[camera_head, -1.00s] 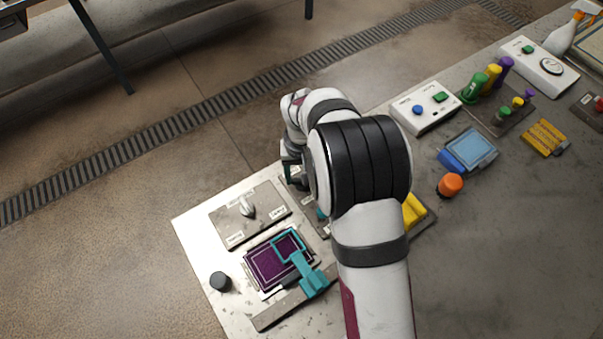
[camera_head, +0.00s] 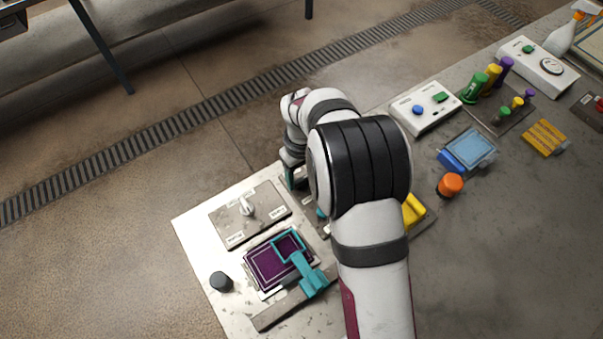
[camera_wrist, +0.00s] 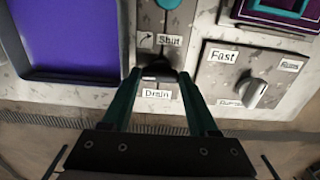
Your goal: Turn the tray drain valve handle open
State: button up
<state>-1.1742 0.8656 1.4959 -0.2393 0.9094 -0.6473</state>
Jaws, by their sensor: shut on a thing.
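The drain valve handle (camera_wrist: 157,72) is a small dark bar in the wrist view, lying crosswise on a grey plate. The "Shut" label (camera_wrist: 170,40) is above it and the "Drain" label (camera_wrist: 157,93) is below it. My gripper (camera_wrist: 158,76) has its two teal fingers shut on the handle, one on each side. In the head view my gripper (camera_head: 290,178) is at the far edge of the panel, mostly hidden behind my arm, and the handle cannot be seen there.
A plate with a white knob (camera_head: 247,207) lies left of my gripper in the head view. The wrist view shows its "Fast" label (camera_wrist: 222,56). A purple tray (camera_wrist: 75,40) is left of the handle. A purple pad with a teal frame (camera_head: 275,262) and a black knob (camera_head: 220,281) are nearer.

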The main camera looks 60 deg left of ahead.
dwell(0.3)
jog(key=o, duration=1.4)
